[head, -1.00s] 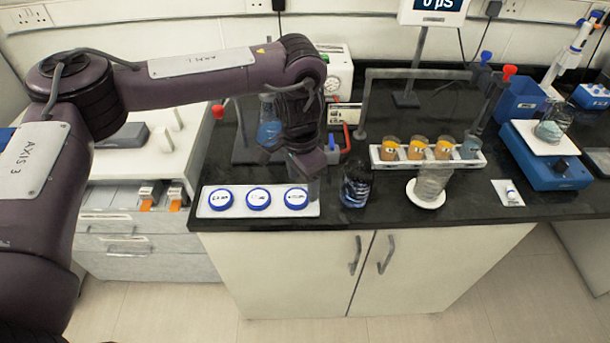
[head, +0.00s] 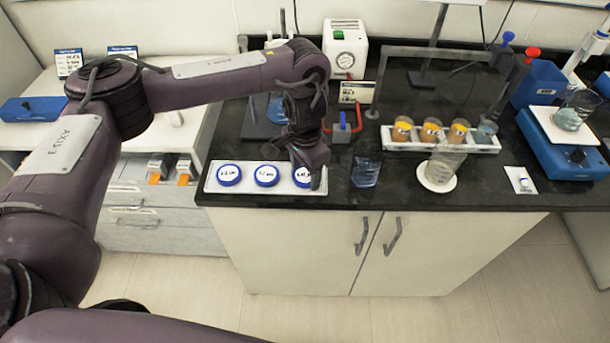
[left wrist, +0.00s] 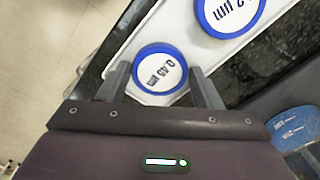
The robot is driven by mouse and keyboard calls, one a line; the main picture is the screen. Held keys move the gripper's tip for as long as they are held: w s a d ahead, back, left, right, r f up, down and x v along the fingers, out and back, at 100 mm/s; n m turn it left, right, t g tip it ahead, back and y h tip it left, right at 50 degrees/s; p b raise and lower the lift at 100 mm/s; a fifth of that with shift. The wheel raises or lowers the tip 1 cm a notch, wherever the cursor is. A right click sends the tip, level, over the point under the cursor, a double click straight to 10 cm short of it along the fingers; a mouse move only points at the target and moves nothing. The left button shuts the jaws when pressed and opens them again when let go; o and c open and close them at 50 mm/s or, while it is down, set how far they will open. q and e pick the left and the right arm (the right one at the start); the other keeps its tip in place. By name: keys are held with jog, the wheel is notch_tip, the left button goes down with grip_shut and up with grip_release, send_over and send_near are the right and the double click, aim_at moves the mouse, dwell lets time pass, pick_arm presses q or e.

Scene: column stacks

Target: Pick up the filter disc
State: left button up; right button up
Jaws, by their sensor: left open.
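Three blue-rimmed white filter discs lie in a row on a white tray (head: 247,188): the left disc (head: 229,175), the middle disc (head: 266,175) and the right disc (head: 302,175). My left gripper (head: 308,172) is open over the right disc and partly hides it. In the left wrist view, this disc (left wrist: 160,70), marked 0.45 µm, sits between the two spread fingers of the left gripper (left wrist: 158,68), with nothing gripped. A neighbouring disc (left wrist: 230,12), its label partly cut off, shows at the top. My right gripper is not in view.
Right of the tray stand a glass beaker (head: 366,171) and another beaker (head: 446,163) on a white round pad. Behind them a white rack (head: 388,141) holds several orange-filled cups. The counter's front edge lies close in front of the tray.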

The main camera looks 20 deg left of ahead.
pick_arm(q)
jog(key=c, duration=0.6)
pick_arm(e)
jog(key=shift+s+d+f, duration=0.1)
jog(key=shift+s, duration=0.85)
pick_arm(q)
jog(key=shift+r, duration=0.15)
